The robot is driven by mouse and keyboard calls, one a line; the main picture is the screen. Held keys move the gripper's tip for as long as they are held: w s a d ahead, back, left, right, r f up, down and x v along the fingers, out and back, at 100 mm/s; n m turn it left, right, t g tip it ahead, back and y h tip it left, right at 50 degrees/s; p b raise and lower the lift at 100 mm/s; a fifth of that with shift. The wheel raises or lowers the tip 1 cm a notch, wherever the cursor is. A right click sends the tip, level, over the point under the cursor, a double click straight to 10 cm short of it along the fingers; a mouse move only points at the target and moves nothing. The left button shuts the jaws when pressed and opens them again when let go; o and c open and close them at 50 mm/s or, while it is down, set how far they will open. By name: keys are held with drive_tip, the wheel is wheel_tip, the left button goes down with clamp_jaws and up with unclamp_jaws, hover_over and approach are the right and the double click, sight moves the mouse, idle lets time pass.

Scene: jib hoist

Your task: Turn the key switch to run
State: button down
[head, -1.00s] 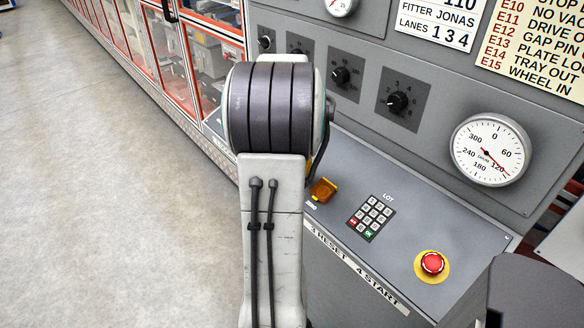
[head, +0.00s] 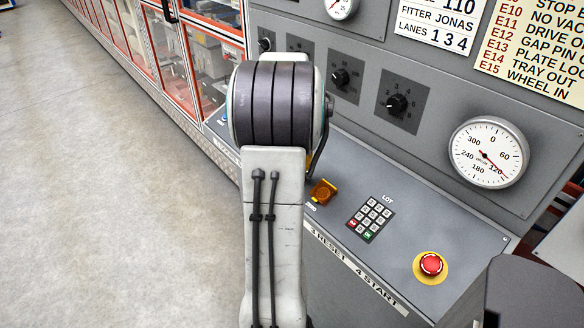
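I cannot make out a key switch in the head view; my own arm covers part of the grey control panel (head: 445,75). Black rotary knobs show on the panel: one with a numbered dial (head: 397,103), one left of it (head: 340,77), and one farther left (head: 265,44). My gripper is not visible; only my arm's grey and white links show, in front of the console. Whether it touches anything is hidden.
The sloping console carries an amber switch (head: 322,192), a keypad (head: 369,218) and a red emergency button (head: 431,264). A round gauge (head: 489,152) is at the right. Orange-framed cabinets (head: 180,65) line the back left. Open floor (head: 100,190) lies left.

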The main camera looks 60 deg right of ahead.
idle(0.3)
drive_tip(key=c, duration=1.3)
unclamp_jaws()
drive_tip(key=v, duration=1.2)
drive_tip(key=shift+d, duration=0.1)
